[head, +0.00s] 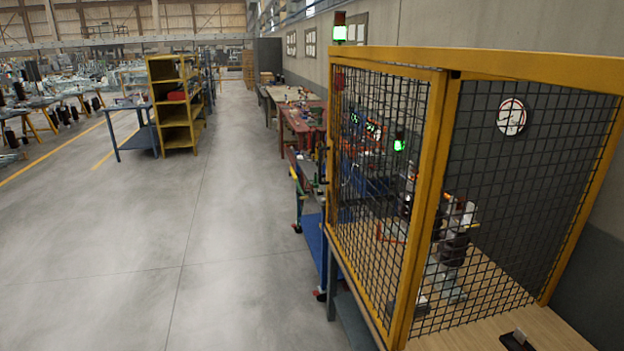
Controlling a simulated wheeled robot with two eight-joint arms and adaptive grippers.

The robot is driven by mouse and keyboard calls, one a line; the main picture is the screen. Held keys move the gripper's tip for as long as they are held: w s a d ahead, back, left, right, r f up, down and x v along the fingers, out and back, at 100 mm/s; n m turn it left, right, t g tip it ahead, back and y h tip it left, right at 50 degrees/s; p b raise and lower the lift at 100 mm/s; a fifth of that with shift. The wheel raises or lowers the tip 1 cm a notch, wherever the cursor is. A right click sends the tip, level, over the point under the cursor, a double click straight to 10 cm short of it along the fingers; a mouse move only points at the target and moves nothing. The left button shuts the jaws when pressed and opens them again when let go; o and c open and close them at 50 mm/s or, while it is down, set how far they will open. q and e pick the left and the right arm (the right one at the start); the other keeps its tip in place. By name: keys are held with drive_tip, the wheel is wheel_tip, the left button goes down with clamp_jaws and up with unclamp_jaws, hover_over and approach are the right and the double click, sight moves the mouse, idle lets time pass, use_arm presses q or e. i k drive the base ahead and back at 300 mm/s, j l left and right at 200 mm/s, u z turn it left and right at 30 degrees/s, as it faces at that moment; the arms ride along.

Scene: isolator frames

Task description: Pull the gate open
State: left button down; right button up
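A yellow-framed cage with black wire mesh stands at the right in the head view. One mesh panel (385,165) faces the aisle on the left, and another mesh panel (535,150) faces toward me on the right. They meet at a thick yellow corner post (425,200). I cannot tell for sure which panel is the gate, and no handle is clear. No gap shows at the corner post. Neither of my grippers is in view.
Inside the cage, a grey and black machine (455,245) stands on a wooden tabletop (470,338). A small black object (517,341) lies at the front. Workbenches (300,117) line the wall beyond. A yellow shelf (172,100) stands left. The grey floor (170,250) is clear.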

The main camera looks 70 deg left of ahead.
sight(438, 79)
drive_tip(key=l+u, duration=0.1)
drive_tip(key=u, duration=0.65)
